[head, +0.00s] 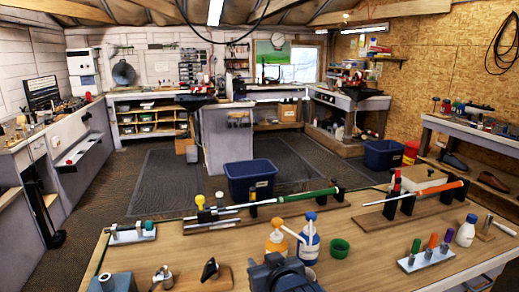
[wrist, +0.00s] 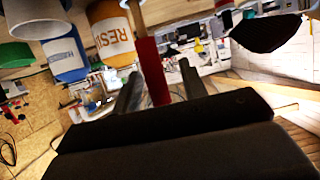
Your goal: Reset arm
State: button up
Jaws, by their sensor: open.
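My gripper (wrist: 158,72) is open, with its two dark fingers apart in the wrist view. A red upright piece (wrist: 150,70) shows between and beyond the fingers; I cannot tell what it is, and no hold on it is visible. In the head view my dark wrist (head: 278,274) is at the front middle of the wooden bench. The orange-capped bottle (head: 276,238) and blue-capped bottle (head: 309,240) stand just behind it. A club with a green grip (head: 305,195) and one with an orange grip (head: 440,188) rest on wooden stands.
A green cup (head: 339,248) stands right of the bottles. A white tray (head: 425,257) with several coloured tubes is at the right, and a white bottle (head: 467,231) is near it. A small dark tool on a wooden block (head: 209,270) is at the left. Bare bench (head: 365,272) lies between cup and tray.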

jog(key=shift+r+p, duration=0.55)
jog(key=shift+r, duration=0.35)
jog(key=shift+f, duration=0.1)
